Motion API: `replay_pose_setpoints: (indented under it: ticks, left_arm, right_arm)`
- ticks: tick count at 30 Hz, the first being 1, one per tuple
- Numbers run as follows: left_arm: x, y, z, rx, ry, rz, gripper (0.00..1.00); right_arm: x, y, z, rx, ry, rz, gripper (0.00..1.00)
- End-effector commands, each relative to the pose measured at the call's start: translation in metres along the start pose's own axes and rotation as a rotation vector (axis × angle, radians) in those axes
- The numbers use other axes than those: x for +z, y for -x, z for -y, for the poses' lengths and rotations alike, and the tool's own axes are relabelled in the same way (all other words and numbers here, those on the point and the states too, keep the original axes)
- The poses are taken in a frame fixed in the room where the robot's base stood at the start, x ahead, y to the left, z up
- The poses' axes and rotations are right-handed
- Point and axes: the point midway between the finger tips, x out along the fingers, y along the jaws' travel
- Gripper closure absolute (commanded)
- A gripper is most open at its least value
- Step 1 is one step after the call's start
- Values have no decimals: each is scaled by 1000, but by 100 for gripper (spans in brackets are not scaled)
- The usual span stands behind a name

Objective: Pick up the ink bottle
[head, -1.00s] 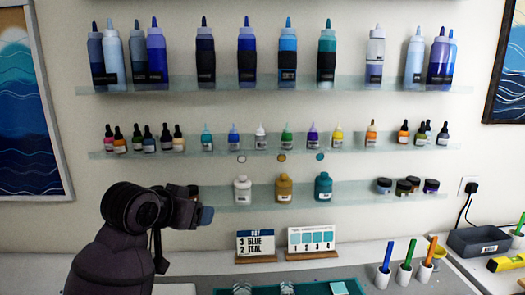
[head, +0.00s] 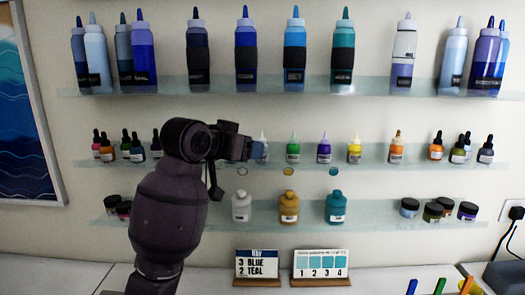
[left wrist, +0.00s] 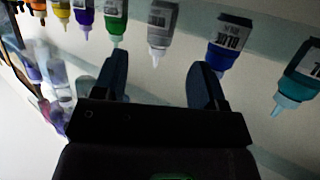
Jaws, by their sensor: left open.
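Small ink bottles with pointed caps line the middle shelf (head: 375,160). In the head view the green (head: 293,150), purple (head: 324,149), yellow (head: 355,149) and orange (head: 396,148) ones show, with the white one (head: 263,138) partly hidden. My left gripper (head: 257,151) is raised in front of this row and covers its left part. In the left wrist view, where labels appear upside down, my left gripper (left wrist: 160,80) is open and empty. The blue bottle (left wrist: 227,42) is just right, the teal bottle (left wrist: 297,78) farther right.
The top shelf (head: 215,83) holds large squeeze bottles. The lower shelf (head: 375,208) holds white, ochre and teal bottles and several jars (head: 409,207). Dropper bottles (head: 485,151) stand at the middle shelf's right. A card reading 3 blue, 2 teal (head: 257,265) stands below.

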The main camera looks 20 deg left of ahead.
Motion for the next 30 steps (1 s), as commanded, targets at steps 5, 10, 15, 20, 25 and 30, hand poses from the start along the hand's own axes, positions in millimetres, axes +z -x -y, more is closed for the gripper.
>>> replay_pose_setpoints:
  ticks: [5, 10, 15, 20, 25, 30]
  left_arm:
    - [0, -10, 0, 0, 0, 1, 35]
    - [0, -29, -1, 2, 2, 3, 35]
    - [1, -51, 0, 2, 2, 2, 35]
    - [1, -61, 0, 0, -1, 1, 35]
    - [1, -61, 0, -1, -2, -1, 35]
    - [2, -61, 0, 0, -1, 0, 53]
  right_arm:
    - [-4, -1, 0, -1, 1, -6, 57]
    - [-8, 2, 0, -2, 1, -4, 57]
    - [-7, 4, -1, -1, 1, 6, 57]
    - [-4, 5, -1, -1, 1, 13, 57]
    - [-4, 5, -1, 0, 1, 13, 57]
    - [-5, 6, -1, 0, 1, 10, 57]
